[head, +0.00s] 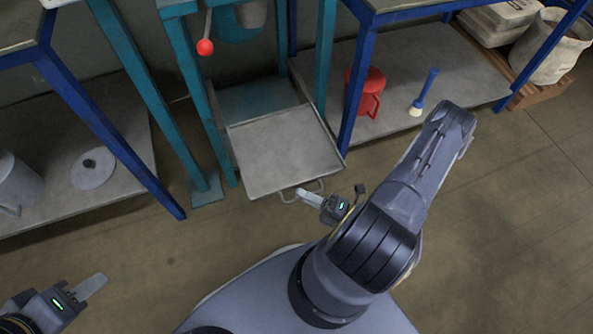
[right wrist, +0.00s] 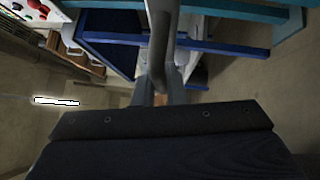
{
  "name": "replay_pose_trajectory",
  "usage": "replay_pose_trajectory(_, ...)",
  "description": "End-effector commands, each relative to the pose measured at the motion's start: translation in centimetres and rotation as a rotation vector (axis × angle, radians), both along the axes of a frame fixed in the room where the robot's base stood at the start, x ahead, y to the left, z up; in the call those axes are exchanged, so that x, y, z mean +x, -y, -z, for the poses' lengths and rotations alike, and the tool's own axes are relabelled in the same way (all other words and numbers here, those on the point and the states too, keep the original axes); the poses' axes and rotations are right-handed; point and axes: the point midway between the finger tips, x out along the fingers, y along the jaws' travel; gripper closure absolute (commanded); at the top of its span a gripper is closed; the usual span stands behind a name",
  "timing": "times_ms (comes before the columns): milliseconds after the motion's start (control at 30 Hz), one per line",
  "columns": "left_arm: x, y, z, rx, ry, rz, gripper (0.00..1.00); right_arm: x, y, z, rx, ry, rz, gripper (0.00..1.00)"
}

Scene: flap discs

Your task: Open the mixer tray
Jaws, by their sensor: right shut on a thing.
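The mixer tray (head: 284,152) is a flat grey tray with a low rim. It sticks out of the teal mixer frame (head: 190,90) at floor level, with a teal surface showing behind it. A thin metal loop handle (head: 290,199) is on its front edge. My right gripper (head: 306,196) is at that handle and shut on it. In the right wrist view a grey bar (right wrist: 160,50), apparently the handle, runs down to the fingers. My left gripper (head: 90,287) is at the lower left, away from the tray; its finger gap cannot be made out.
A red-knobbed lever (head: 205,47) hangs on the mixer frame above. Blue-legged tables flank it. A low shelf on the right holds a red container (head: 366,92) and a blue-handled brush (head: 424,93); a round lid (head: 92,168) lies on the left one. The floor before the tray is clear.

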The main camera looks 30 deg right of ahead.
Motion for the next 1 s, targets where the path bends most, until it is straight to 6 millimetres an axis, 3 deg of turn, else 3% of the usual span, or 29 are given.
replay_pose_trajectory(100, 0.0, 0.0, 0.0, 0.000, 0.000, 0.000, 0.64, -2.1, -0.5, 0.0, 0.002, -0.002, 0.002, 1.00)
replay_pose_trajectory(300, 0.0, 0.0, 0.0, 0.000, 0.000, 0.000, 0.64, -3.8, -0.9, 0.0, 0.001, 0.000, 0.000, 1.00)
replay_pose_trajectory(700, 0.0, 0.0, 0.0, 0.000, 0.000, 0.000, 0.64, -4.1, -1.0, 0.0, -0.001, 0.000, -0.002, 1.00)
replay_pose_trajectory(733, 0.0, 0.0, 0.0, 0.000, 0.000, 0.000, 0.64, -4.1, -1.0, 0.0, -0.001, 0.000, -0.002, 0.88)
replay_pose_trajectory(867, 0.0, 0.0, 0.0, 0.000, 0.000, 0.000, 0.64, -4.1, -1.0, 0.0, -0.001, 0.000, -0.002, 0.71)
replay_pose_trajectory(1000, 0.0, 0.0, 0.0, 0.000, 0.000, 0.000, 0.64, -4.1, -1.0, 0.0, -0.001, 0.000, -0.002, 0.68)
